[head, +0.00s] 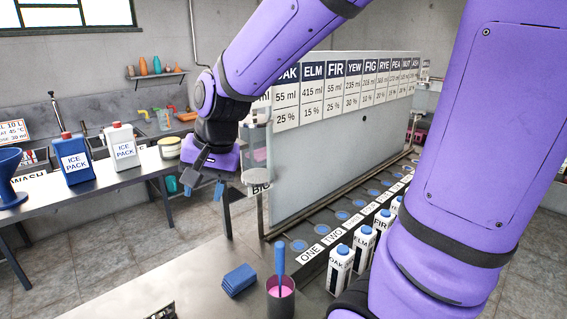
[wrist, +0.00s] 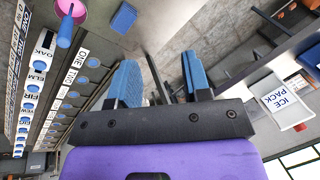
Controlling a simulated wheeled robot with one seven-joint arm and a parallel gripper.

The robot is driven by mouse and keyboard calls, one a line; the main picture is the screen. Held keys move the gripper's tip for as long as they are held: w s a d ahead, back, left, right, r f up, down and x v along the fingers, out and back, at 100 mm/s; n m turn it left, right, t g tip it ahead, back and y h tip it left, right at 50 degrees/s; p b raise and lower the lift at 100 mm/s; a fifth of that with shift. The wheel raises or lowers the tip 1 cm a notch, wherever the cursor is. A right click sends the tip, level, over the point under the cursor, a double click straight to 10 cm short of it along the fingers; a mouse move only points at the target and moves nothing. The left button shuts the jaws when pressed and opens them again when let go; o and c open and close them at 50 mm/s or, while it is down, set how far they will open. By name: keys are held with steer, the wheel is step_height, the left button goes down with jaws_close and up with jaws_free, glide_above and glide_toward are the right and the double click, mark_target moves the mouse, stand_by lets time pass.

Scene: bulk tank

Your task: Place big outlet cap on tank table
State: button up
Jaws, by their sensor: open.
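My gripper (head: 203,188) is open and empty in the head view, in the air left of the big grey tank (head: 340,140). Its two blue-padded fingers stand apart in the wrist view (wrist: 160,85), with nothing between them. A partly hidden label that seems to read BIG (head: 260,188) shows at the tank's near end, just right of the gripper. I cannot pick out the big outlet cap in either view; my gripper and arm hide part of that end. Which surface is the tank table is not marked.
A steel table (head: 185,285) in front holds a blue cloth stack (head: 238,279), a cup of pink liquid (head: 281,300) and several labelled cartons (head: 340,268). A left table (head: 100,183) holds ICE PACK bottles (head: 75,160) and a blue funnel (head: 10,180). Bare floor lies between them.

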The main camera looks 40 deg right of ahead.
steer(key=s+d+r+n+t+h, duration=0.1)
steer(key=s+d+r+n, duration=0.2)
steer(key=s, duration=0.4)
steer(key=s+d+r+n+t+h, duration=0.1)
steer(key=s+d+r+n, duration=0.2)
steer(key=s, duration=0.4)
steer(key=shift+s+d+r+n, duration=0.35)
steer(key=shift+d+r+n, duration=0.05)
steer(key=shift+r, duration=0.4)
